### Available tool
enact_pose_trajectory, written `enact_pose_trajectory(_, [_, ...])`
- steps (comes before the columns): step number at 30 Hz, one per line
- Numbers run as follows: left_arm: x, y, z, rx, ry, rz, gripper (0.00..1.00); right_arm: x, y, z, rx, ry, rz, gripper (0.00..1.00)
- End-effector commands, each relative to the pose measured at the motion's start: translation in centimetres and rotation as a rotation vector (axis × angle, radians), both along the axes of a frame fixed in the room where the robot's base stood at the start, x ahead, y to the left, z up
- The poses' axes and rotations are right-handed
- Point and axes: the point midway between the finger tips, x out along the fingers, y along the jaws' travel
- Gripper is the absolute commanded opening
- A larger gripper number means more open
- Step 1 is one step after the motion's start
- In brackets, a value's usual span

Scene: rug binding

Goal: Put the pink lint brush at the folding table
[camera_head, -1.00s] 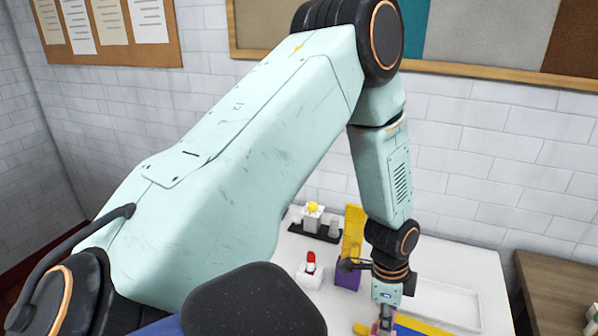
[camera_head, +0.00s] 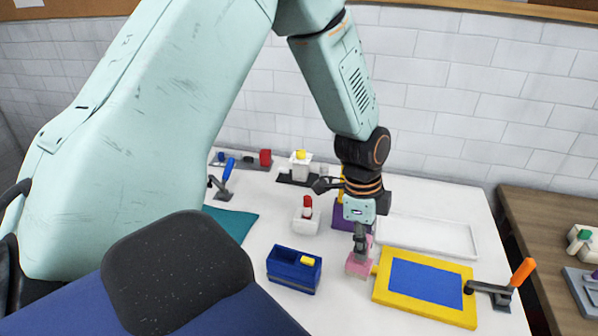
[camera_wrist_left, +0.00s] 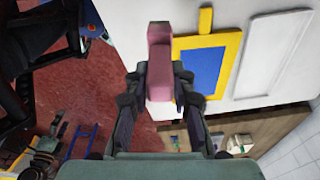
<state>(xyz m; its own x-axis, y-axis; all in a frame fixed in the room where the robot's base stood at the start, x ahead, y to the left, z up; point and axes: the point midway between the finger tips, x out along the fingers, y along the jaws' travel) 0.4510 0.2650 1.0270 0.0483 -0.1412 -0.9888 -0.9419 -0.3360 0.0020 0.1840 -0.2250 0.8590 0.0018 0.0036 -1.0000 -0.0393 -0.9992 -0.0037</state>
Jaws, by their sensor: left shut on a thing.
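My left gripper (camera_head: 360,248) is shut on the pink lint brush (camera_head: 358,266), low at the white tabletop. The brush also shows pink between the fingers (camera_wrist_left: 160,75) in the left wrist view. I cannot tell if its lower end touches the surface. The white table (camera_head: 345,300) and a brown wooden table (camera_head: 535,225) at the right are in view; I cannot tell which is the folding table. A mint and black part at the lower left of the wrist view looks like my right gripper (camera_wrist_left: 42,158); its jaws are unclear.
A yellow-framed blue board (camera_head: 425,288) lies just right of the brush. A blue box (camera_head: 293,270), a white block with a red top (camera_head: 306,218), a purple box (camera_head: 350,218) and a white tray (camera_head: 428,235) stand near. An orange-handled tool (camera_head: 508,288) is at the right edge.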

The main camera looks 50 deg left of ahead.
Motion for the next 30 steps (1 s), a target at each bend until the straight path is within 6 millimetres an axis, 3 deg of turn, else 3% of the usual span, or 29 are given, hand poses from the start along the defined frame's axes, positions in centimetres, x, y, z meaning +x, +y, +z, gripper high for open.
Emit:
enact_pose_trajectory(1, [-0.1, -0.1, -0.5, 0.0, -0.003, -0.027, 0.0, 0.0, 0.0, -1.3, 0.0, 0.0, 0.0, 0.79])
enact_pose_trajectory(3, [-0.4, -0.1, -0.5, 0.0, -0.002, -0.067, 0.0, 0.0, 0.0, -2.0, 0.0, 0.0, 0.0, 0.79])
enact_pose_trajectory(10, [-1.8, -0.2, -0.7, -0.001, -0.003, -0.176, 0.0, 0.0, 0.0, -2.9, 0.0, 0.0, 0.0, 0.79])
enact_pose_trajectory(18, [-2.2, 0.0, -5.2, 0.0, 0.0, -0.187, 0.0, 0.0, 0.0, -3.1, 0.0, 0.0, 0.0, 0.79])
enact_pose_trajectory(26, [-2.3, 0.1, -7.1, -0.001, -0.002, -0.186, 0.0, 0.0, 0.0, -3.3, 0.0, 0.0, 0.0, 0.79])
enact_pose_trajectory(30, [-2.3, 0.1, -9.1, -0.001, -0.001, -0.185, 0.0, 0.0, 0.0, -3.6, 0.0, 0.0, 0.0, 0.79])
